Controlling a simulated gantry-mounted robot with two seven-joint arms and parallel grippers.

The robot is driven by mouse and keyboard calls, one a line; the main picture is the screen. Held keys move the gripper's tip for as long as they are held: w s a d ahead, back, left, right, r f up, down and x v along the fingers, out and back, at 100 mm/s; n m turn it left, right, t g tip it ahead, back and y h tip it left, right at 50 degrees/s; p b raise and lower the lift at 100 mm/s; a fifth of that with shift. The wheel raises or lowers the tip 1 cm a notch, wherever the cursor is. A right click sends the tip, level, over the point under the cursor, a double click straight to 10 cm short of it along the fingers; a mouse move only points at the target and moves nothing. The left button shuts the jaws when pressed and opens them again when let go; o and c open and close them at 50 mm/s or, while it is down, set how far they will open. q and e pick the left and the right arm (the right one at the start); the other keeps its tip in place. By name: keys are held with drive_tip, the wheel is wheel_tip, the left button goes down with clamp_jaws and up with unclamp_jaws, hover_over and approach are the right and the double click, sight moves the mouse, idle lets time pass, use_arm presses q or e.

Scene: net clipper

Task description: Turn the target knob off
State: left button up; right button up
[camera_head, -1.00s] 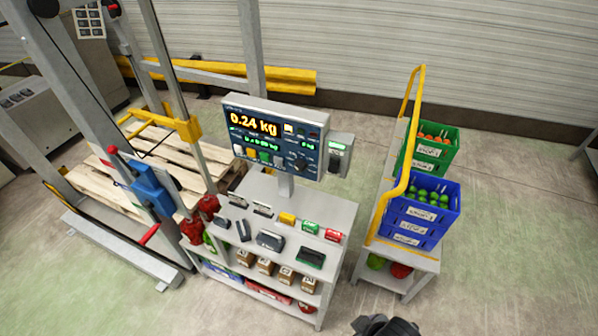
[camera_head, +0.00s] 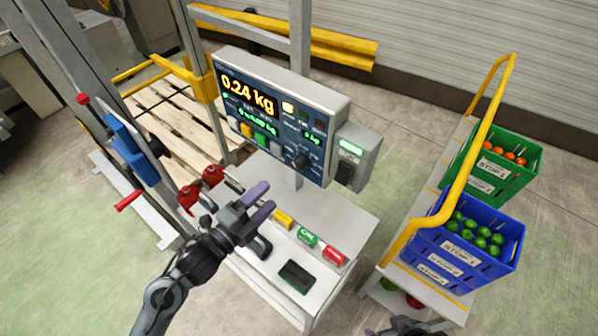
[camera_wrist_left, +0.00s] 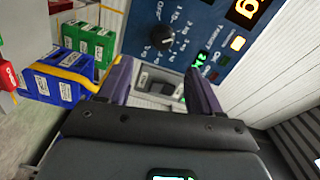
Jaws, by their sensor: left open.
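The scale's control panel (camera_head: 278,110) has a dark round knob (camera_head: 302,161) at its lower right.
A grey box (camera_head: 356,158) with a green display and dark switch adjoins the panel's right side. A white shelf (camera_head: 345,220) below holds small coloured boxes. Blue crate (camera_head: 470,245) and green crate (camera_head: 495,165) stand right, behind a yellow rail (camera_head: 462,175).

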sight(296, 167)
use_arm(q)
drive_tip(key=x, duration=0.3)
drive_tip(key=p+x, duration=0.1)
drive_tip(key=x, duration=0.5)
drive_tip(key=shift+w+d+r+p, duration=0.2)
drive_tip(key=shift+r+p, duration=0.1)
drive_tip(key=shift+p, duration=0.1)
drive_tip(key=shift+w+d+f, duration=0.1)
drive_tip(key=shift+w+d, duration=0.4)
drive_tip(key=c, duration=1)
drive_tip(key=shift+c, duration=0.2)
